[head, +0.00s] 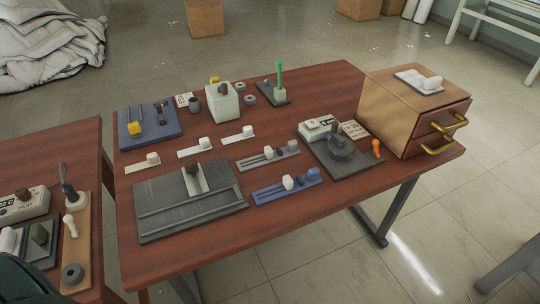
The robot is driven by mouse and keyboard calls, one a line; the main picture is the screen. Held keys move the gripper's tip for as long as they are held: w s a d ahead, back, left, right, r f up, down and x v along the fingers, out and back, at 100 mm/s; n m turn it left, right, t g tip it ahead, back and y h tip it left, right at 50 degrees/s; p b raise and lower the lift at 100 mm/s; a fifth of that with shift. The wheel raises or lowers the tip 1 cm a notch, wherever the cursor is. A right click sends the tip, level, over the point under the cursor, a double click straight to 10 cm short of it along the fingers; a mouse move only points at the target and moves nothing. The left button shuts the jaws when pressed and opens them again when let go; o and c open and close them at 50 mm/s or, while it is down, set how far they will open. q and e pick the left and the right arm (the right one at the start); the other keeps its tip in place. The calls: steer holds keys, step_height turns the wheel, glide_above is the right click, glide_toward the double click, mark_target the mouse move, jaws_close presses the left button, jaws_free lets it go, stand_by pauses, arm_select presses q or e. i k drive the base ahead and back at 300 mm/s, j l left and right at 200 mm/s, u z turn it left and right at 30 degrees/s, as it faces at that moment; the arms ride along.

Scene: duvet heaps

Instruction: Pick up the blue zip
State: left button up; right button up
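A blue strip-like piece (270,194), which looks like the blue zip, lies on the brown table near its front edge, right of the dark grey grooved board. It has dark slots along it, a white block (288,182) and a small blue block (313,174) at its right end. A similar grey strip (255,162) lies just behind it. Neither of my grippers shows in the head view.
The grooved board (205,220) is to the left and a dark board with a round knob (338,148) to the right. A wooden drawer box (405,100) with brass handles stands at the right end. The table's front strip (300,222) is bare.

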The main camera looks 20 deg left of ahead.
mark_target(263, 196)
steer(key=i+l+u, duration=0.25)
steer(key=u, duration=0.15)
steer(key=i+l+u, duration=0.45)
steer(key=l+u, duration=0.3)
steer(key=i+l+u, duration=0.1)
steer(key=l+u, duration=0.25)
